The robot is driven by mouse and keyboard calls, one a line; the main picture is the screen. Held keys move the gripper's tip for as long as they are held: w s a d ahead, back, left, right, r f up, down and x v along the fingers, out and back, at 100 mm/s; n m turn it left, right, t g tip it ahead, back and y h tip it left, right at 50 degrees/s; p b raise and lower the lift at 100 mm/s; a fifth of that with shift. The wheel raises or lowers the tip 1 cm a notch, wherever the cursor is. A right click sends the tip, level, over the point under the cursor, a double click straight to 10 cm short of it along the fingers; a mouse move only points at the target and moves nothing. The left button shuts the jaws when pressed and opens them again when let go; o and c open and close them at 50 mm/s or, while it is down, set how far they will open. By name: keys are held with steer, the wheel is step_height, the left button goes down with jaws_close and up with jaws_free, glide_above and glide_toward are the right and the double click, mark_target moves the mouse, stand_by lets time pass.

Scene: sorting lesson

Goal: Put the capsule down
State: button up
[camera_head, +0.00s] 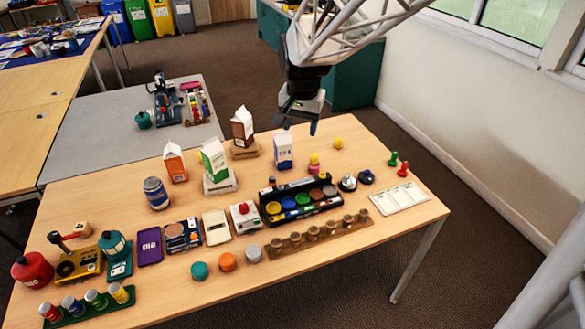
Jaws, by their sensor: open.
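My gripper (298,122) is open above the back part of the wooden table, with its fingers pointing down. No object shows between its fingers. A blue-and-white carton (284,153) stands upright below it, a little to the left. I cannot tell for sure which thing is the capsule. A small pink piece with a yellow top (314,164) stands on the table below and to the right of my gripper. A yellow ball-like piece (339,143) lies farther right.
A green carton (215,160), a brown carton (242,128) and an orange carton (175,163) stand to the left. A black tray of coloured paint cups (271,222) lies in front. A white tray (398,197) is at right. Bare tabletop shows at the front right.

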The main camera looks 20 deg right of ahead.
steer(key=s+a+r+n, duration=0.1)
steer(key=s+a+n, duration=0.2)
steer(key=s, duration=0.9)
steer(key=s+a+r+n+t, duration=0.1)
steer(key=s+a+n, duration=0.3)
steer(key=s, duration=0.8)
steer(key=shift+s+a+r, duration=0.3)
steer(key=shift+a+r, duration=0.05)
steer(key=shift+a, duration=0.3)
